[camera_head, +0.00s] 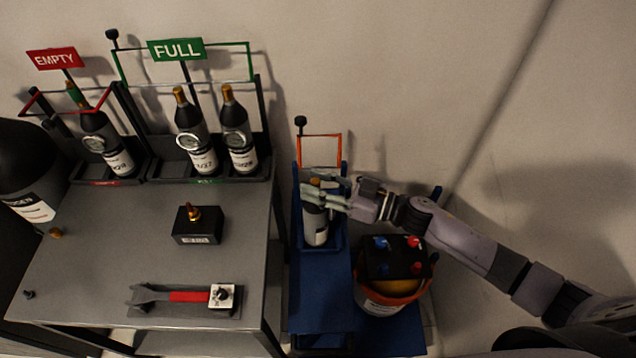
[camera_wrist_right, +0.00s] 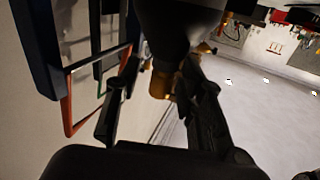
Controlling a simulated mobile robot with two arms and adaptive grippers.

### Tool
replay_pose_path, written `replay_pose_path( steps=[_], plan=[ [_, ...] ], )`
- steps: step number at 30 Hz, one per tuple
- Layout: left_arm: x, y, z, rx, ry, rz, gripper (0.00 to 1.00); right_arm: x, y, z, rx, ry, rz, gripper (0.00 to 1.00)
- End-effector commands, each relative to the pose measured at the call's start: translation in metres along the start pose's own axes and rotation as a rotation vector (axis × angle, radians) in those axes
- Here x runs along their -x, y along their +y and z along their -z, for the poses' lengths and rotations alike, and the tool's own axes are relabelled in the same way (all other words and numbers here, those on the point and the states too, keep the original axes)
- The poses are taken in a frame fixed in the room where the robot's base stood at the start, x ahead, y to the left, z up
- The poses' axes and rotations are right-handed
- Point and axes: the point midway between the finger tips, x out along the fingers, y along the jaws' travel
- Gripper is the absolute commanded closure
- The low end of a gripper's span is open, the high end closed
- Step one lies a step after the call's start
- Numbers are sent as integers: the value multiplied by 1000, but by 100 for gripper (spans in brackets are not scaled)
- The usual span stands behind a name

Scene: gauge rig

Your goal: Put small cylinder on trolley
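The small cylinder (camera_head: 316,228) is a dark bottle with a white label and a brass top. It stands upright in the blue trolley (camera_head: 322,279), in the holder below an orange frame. My right gripper (camera_head: 326,196) reaches in from the right, its fingers at the cylinder's neck and hiding part of it. In the right wrist view, the cylinder's dark shoulder (camera_wrist_right: 180,28) and brass valve lie between the two fingers (camera_wrist_right: 162,75). Gaps show beside the valve; contact at the neck cannot be made out. My left gripper is not in view.
The grey table (camera_head: 110,255) at left holds a wrench, a small block and racks of similar cylinders marked EMPTY and FULL.

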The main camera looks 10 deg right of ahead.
Motion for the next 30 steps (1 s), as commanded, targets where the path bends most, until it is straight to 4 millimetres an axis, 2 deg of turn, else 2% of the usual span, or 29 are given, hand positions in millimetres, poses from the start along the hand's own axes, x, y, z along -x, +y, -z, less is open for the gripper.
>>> replay_pose_path(
  steps=[9,21,25,30],
  plan=[
    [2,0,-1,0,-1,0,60,2,0,3,0,-1,0,63],
    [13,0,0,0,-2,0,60,63,0,2,-1,-3,0,63],
    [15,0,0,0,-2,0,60,73,0,2,0,0,0,63],
    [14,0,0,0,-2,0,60,75,0,2,0,1,1,63]
  ],
)
